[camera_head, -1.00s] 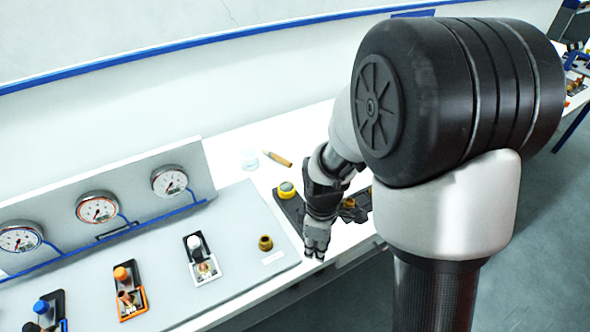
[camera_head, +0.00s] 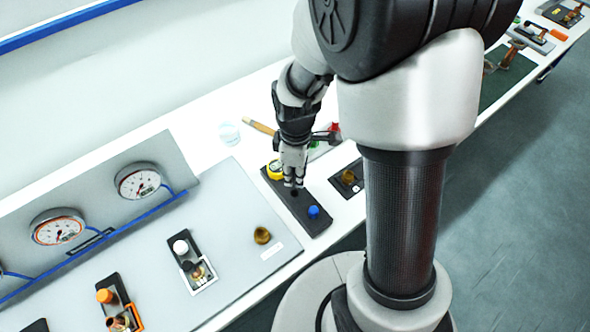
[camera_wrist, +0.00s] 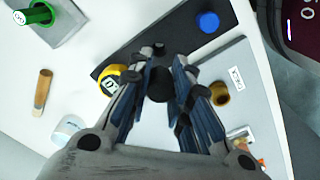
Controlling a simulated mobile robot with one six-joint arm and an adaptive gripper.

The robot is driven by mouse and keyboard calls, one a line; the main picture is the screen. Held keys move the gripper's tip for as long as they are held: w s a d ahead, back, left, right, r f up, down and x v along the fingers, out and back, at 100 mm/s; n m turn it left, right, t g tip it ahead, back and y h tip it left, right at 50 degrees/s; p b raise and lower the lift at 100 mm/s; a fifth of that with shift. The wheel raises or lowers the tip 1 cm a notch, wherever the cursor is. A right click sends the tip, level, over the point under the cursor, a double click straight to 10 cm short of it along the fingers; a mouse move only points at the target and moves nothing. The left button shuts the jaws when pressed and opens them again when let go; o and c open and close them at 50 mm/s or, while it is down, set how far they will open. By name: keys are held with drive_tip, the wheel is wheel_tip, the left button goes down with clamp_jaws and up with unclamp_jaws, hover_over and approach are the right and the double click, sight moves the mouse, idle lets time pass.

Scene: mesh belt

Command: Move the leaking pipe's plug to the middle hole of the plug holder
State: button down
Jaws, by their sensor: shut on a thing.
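The plug holder (camera_head: 322,222) is a dark strip on the white bench. A yellow round piece (camera_head: 275,170) sits at its far end and a blue plug (camera_head: 313,212) at its near end. Both also show in the wrist view, the yellow piece (camera_wrist: 108,79) at left and the blue plug (camera_wrist: 208,22) at top. My gripper (camera_head: 293,184) points down over the middle of the holder, between these two. In the wrist view its fingers are shut on a small dark plug (camera_wrist: 160,86).
A grey board left of the holder carries a brass fitting (camera_head: 262,235), a white-capped valve (camera_head: 181,247) and an orange-capped valve (camera_head: 105,296). Gauges (camera_head: 139,181) stand behind. A dark plate with a brass part (camera_head: 348,177) lies right of the holder.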

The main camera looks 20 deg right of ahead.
sight(295, 188)
drive_tip(key=shift+w+f+b, duration=0.1)
drive_tip(key=shift+f+b, duration=2.15)
drive_tip(key=shift+f, duration=0.7)
drive_tip(key=shift+f+b, duration=0.6)
drive_tip(key=shift+f, duration=0.25)
drive_tip(key=c, duration=1.4)
unclamp_jaws()
wheel_tip(295, 188, up, 12)
drive_tip(key=shift+r, duration=0.1)
drive_tip(key=s+r+m+t, duration=0.4)
drive_tip(key=s+r+m, duration=0.7)
drive_tip(key=s, duration=0.4)
drive_tip(key=shift+m+t, duration=0.3)
drive_tip(key=shift+m, duration=0.2)
